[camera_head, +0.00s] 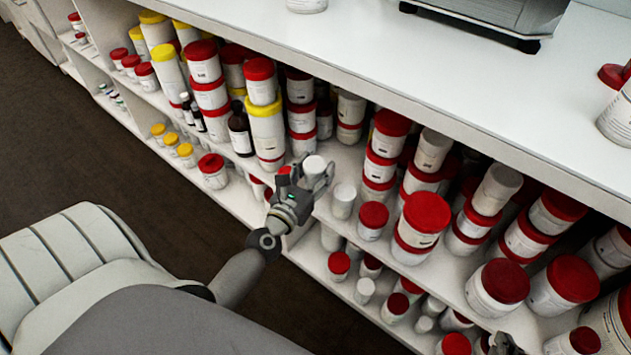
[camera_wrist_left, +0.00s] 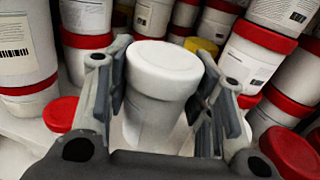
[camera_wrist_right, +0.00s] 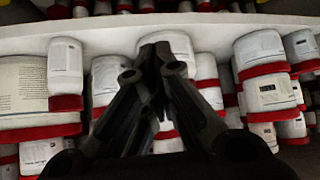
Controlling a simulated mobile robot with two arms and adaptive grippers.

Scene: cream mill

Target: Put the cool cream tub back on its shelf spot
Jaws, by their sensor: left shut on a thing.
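A white tub with a plain white lid (camera_head: 314,165) is held between the fingers of my left gripper (camera_head: 303,182), at the front of the upper shelf, right of a yellow-lidded stack. In the left wrist view the white tub (camera_wrist_left: 162,75) stands roughly upright between the two fingers (camera_wrist_left: 160,100). I cannot tell whether its base touches the shelf. No label shows on its visible side. My right gripper (camera_head: 505,345) is at the bottom edge of the head view, low by the shelves. In the right wrist view its fingertips (camera_wrist_right: 158,52) are together with nothing seen between them.
The upper shelf (camera_head: 330,214) is crowded with red-lidded and white-lidded tubs. A small white tub (camera_head: 343,200) and a short red-lidded tub (camera_head: 373,220) stand just right of the held tub. A brown bottle (camera_head: 240,133) is to its left. The white counter (camera_head: 400,70) overhangs the shelves.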

